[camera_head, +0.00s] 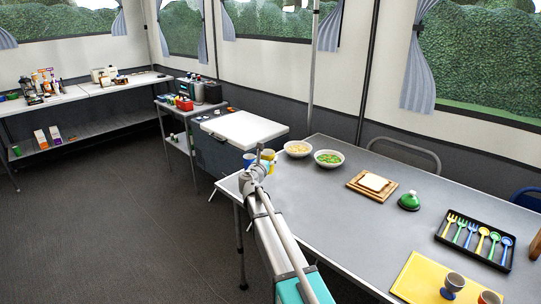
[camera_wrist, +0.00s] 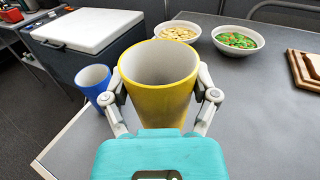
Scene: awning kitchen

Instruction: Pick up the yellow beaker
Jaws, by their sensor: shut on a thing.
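The yellow beaker (camera_wrist: 158,98) is upright and open at the top in the wrist view, with its inside empty. My gripper (camera_wrist: 160,108) is shut on it, one finger against each side. In the head view my gripper (camera_head: 261,168) is at the left end of the grey table (camera_head: 330,215), and part of the yellow beaker (camera_head: 269,156) shows behind it. The beaker's base is hidden, so I cannot tell whether it touches the table.
A blue beaker (camera_wrist: 94,84) stands close to the left of my gripper. Bowls of pale food (camera_head: 298,148) and green food (camera_head: 329,158) stand behind to the right. A board with bread (camera_head: 372,183), a green lidded dish (camera_head: 409,201) and a cutlery tray (camera_head: 474,241) lie further right.

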